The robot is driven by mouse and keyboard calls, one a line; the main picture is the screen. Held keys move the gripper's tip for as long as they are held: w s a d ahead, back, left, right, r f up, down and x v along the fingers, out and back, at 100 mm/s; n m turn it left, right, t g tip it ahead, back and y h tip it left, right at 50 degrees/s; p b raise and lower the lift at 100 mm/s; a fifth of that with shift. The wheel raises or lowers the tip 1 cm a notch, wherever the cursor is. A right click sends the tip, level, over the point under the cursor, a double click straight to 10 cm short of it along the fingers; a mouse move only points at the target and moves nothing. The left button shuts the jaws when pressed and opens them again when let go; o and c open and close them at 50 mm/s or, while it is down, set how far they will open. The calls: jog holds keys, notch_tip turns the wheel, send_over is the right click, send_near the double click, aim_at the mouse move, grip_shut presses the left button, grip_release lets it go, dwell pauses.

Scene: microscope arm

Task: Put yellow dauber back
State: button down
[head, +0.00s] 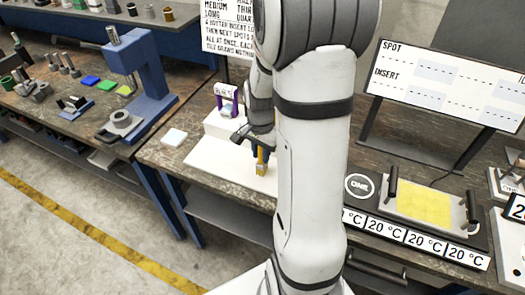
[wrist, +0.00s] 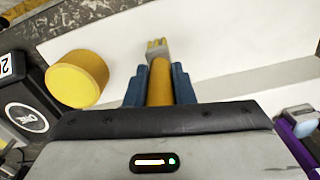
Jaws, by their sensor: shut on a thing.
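The yellow dauber (head: 261,166) is a slim yellow stick, upright or nearly so, just above or on a white board (head: 205,160); I cannot tell if it touches. My gripper (head: 262,150) is shut on it. In the wrist view the dauber (wrist: 160,82) lies between the blue fingers of my gripper (wrist: 159,88), with its grey, yellow-pronged tip pointing away. A purple holder (head: 227,97) with a light-coloured thing in it stands on a white block behind and left of my gripper. A purple frame also shows at lower right in the wrist view (wrist: 296,145).
A round yellow-topped pot (wrist: 75,82) stands left of the fingers in the wrist view; my arm hides that area in the head view. A plate with a yellow sheet (head: 425,205) lies right. A small white block (head: 174,137) lies left. A blue press (head: 140,75) stands on another bench.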

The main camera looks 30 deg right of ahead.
jog(key=shift+f, duration=0.2)
jog(key=c, duration=1.2)
grip_release()
jog(key=shift+c, duration=0.2)
jog(key=shift+r, duration=0.15)
notch_tip(320, 180, up, 12)
jog(key=shift+f+b, duration=0.1)
jog(key=shift+b, duration=0.4)
jog(key=s+a+r+n+t, duration=0.3)
jog(key=s+a+n, duration=0.8)
jog(key=s+n, duration=0.1)
jog(key=shift+s+a+r+n, duration=0.2)
jog(key=shift+s+a+n, duration=0.1)
jog(key=shift+n, duration=0.1)
